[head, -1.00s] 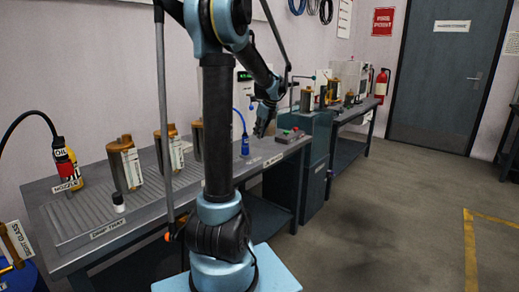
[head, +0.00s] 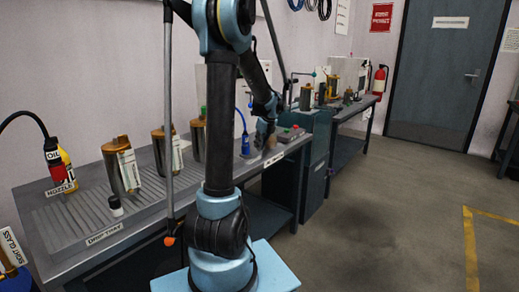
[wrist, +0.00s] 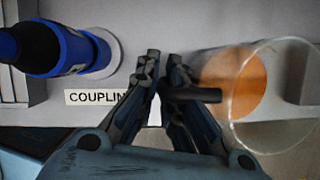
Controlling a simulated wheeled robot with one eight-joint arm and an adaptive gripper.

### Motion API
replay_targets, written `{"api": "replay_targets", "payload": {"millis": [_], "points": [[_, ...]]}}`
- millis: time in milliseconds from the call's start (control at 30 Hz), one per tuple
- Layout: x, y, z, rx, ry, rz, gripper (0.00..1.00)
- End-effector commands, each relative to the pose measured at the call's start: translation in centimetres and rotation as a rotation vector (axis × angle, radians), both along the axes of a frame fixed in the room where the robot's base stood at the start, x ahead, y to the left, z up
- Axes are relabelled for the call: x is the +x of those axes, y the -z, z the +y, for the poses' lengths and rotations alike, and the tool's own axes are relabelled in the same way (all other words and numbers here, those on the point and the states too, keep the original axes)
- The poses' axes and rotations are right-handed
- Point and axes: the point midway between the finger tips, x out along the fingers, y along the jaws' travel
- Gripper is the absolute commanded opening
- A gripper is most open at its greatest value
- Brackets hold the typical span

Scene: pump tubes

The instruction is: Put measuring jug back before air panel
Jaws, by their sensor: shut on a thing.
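The measuring jug (wrist: 240,118) is in the right half of the wrist view, a clear round vessel with an orange disc seen through its open top. Its dark handle (wrist: 200,95) reaches between my fingers. My gripper (wrist: 163,78) is shut on this handle, beside the jug. In the head view my gripper (head: 266,132) is low over the right part of the bench, where the jug is small and mostly hidden. I cannot tell whether the jug touches the bench. The air panel cannot be made out with certainty; my arm covers part of the wall area behind.
A blue coupling (wrist: 75,52) stands left of my gripper, by a "COUPLING" label (wrist: 95,97). A grey-red device (head: 291,133) is right of my gripper.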

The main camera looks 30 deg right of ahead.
Motion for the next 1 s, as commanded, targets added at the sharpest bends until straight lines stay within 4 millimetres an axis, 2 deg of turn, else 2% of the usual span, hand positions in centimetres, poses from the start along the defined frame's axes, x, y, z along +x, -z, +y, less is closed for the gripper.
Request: {"api": "replay_targets", "payload": {"millis": [133,500,533,600,1000], "points": [[0.02,1.29,0.0,0.0,0.0,0.0,0.0],[0.0,1.59,0.02,0.0,0.0,0.0,0.0],[-0.01,1.59,0.02,0.0,0.0,0.0,0.12],[-0.01,1.57,0.02,0.0,0.0,0.0,0.28],[-0.04,1.34,-0.05,0.0,0.001,0.0,0.28]]}}
